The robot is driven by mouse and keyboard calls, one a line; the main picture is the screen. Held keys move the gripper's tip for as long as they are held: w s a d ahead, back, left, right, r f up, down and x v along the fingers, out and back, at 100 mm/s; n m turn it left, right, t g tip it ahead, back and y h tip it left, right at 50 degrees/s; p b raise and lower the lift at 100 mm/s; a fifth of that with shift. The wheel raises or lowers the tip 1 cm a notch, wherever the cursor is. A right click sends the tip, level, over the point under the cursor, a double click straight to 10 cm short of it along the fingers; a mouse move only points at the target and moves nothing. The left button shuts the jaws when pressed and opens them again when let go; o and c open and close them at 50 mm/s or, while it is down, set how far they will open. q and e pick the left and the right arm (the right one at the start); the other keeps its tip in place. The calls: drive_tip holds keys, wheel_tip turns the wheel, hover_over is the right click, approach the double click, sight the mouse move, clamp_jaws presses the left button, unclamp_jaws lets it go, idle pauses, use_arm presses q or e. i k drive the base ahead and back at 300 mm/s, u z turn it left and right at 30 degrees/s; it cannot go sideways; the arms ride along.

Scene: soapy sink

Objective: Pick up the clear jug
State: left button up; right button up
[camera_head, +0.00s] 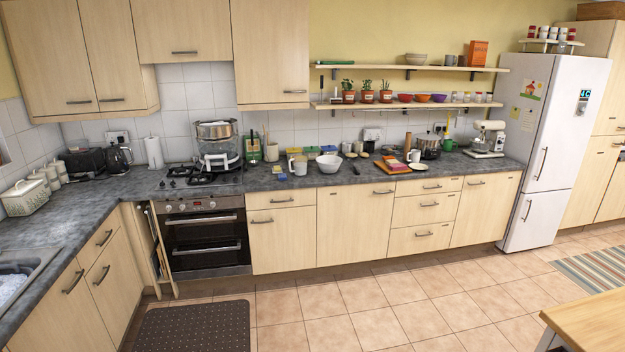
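I cannot make out a clear jug for certain. A pale, jug-like vessel (299,165) stands on the back counter, left of a white bowl (329,164). It is too small to tell whether it is see-through. A sink (22,268) with whitish suds (10,287) shows only in part at the left edge, and what lies in it is cut off or hidden. Neither of my grippers is in view.
An L-shaped grey counter (85,205) runs along the left and back walls. A steamer (217,135) stands on the hob, with a dark kettle (118,158) to its left. A dark mat (193,328) lies on the open tiled floor. A wooden table corner (590,322) is at lower right.

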sight(299, 161)
drive_tip(key=z, duration=0.55)
drive_tip(key=i, duration=2.15)
drive_tip(key=z, duration=0.15)
drive_tip(key=i, duration=2.25)
drive_tip(key=u, duration=1.15)
drive_tip(key=i, duration=1.35)
drive_tip(key=u, duration=0.55)
